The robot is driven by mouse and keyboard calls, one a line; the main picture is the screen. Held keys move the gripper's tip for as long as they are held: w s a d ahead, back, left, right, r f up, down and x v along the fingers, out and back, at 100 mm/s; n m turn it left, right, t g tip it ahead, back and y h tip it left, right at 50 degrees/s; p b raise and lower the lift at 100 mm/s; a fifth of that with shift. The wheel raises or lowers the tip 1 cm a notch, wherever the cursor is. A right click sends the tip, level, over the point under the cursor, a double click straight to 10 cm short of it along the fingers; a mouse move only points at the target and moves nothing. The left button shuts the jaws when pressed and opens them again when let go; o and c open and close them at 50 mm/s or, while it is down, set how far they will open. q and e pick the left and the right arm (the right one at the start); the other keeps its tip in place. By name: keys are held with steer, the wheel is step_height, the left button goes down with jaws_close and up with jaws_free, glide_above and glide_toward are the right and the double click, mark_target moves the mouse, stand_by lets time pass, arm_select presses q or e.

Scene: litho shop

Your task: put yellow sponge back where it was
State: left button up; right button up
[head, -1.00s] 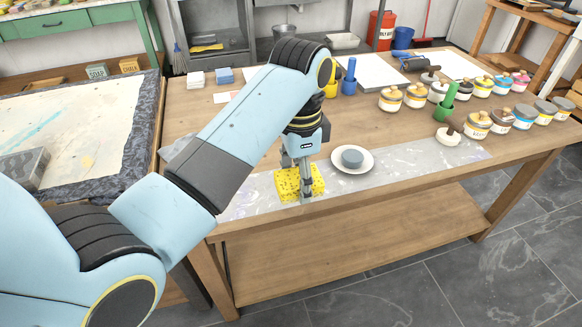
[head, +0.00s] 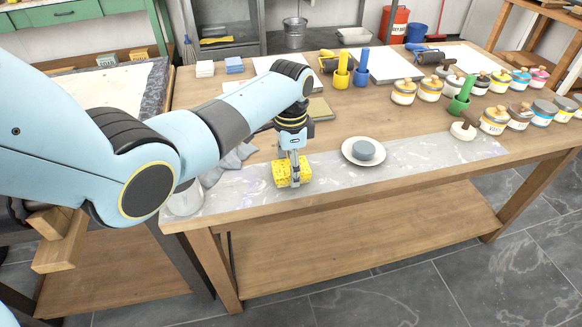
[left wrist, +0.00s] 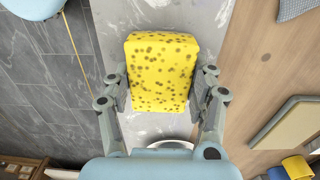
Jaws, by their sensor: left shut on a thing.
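The yellow sponge (head: 281,174) with dark spots is at the front of the worktable, over the grey stained strip. My left gripper (head: 293,176) points down and is shut on it. In the left wrist view the sponge (left wrist: 162,72) sits between the two fingers (left wrist: 162,92), one against each side. I cannot tell whether its underside touches the strip or hangs just above it. My right gripper is not in view.
A white saucer with a grey-blue piece (head: 364,150) stands right of the sponge. A grey cloth (head: 232,160) and a pale jar (head: 185,201) lie to the left. Several lidded ink jars (head: 494,120) fill the right side. The grey strip (head: 425,152) is bare right of the saucer.

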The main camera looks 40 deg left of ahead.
arm_select(q)
steer(key=o, duration=1.1)
steer(key=shift+f, duration=0.1)
step_height(320, 180, up, 12)
steer(key=shift+a+r+p, duration=0.1)
steer(key=shift+r+p, duration=0.1)
steer(key=shift+p, duration=0.65)
